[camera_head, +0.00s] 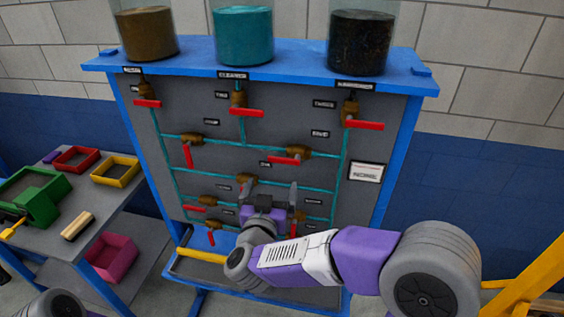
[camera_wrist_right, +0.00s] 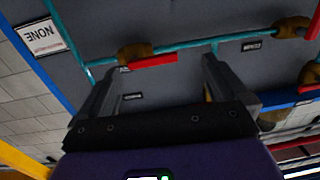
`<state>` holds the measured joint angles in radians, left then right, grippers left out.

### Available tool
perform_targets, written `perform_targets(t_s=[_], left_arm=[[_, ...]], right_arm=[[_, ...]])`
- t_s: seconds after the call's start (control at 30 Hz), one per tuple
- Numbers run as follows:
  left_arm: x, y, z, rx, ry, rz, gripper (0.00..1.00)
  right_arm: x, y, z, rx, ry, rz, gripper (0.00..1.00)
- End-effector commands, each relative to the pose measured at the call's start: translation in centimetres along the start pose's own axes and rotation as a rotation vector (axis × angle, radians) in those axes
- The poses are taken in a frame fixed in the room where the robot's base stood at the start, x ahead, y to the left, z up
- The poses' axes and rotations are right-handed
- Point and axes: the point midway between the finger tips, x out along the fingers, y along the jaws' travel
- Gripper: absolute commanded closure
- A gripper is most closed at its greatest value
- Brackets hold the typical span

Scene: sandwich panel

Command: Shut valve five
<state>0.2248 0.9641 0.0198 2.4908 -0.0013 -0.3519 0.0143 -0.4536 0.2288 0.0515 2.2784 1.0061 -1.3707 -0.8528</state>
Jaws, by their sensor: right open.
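Several brown valves with red handles sit on teal pipes on the grey panel (camera_head: 225,165). The small labels are mostly too blurred to read, so I cannot tell for sure which is valve five. One valve (camera_head: 297,152) at centre right has its handle pointing left along the pipe. My right gripper (camera_head: 270,190) is open and empty in front of the lower middle of the panel, partly hiding a lower right valve. In the right wrist view, a valve (camera_wrist_right: 135,52) with a red handle shows upside down beyond the open fingers (camera_wrist_right: 160,80). My left gripper is out of view.
Three jars, brown (camera_head: 147,33), teal (camera_head: 243,37) and dark (camera_head: 361,43), stand on the blue top shelf. A side table at left holds coloured bins, including a yellow one (camera_head: 116,171). A placard (camera_head: 366,172) is at the panel's right.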

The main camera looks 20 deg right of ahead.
Motion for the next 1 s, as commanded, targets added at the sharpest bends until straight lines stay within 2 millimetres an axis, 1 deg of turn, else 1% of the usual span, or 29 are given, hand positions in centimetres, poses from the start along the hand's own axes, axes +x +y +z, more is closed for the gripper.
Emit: perform_targets(t_s=[0.03,0.13,0.27,0.4,0.6,0.73,1.0], left_arm=[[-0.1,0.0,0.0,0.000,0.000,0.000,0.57],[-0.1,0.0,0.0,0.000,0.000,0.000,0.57],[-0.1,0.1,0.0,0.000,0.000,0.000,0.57],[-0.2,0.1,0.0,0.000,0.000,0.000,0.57],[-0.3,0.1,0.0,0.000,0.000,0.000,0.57],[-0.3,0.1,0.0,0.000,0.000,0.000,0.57],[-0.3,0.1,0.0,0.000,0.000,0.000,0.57]], right_arm=[[-0.5,0.5,-1.4,0.008,0.017,0.027,0.00],[-0.6,1.2,-2.3,0.010,0.028,0.057,0.00],[0.9,1.4,-2.4,0.009,0.027,0.063,0.00],[3.2,1.5,-2.3,0.008,0.026,0.063,0.00],[5.8,1.6,-2.4,0.008,0.027,0.059,0.00],[6.6,1.6,-2.4,0.009,0.027,0.059,0.00],[6.8,1.6,-2.4,0.008,0.027,0.057,0.00]])
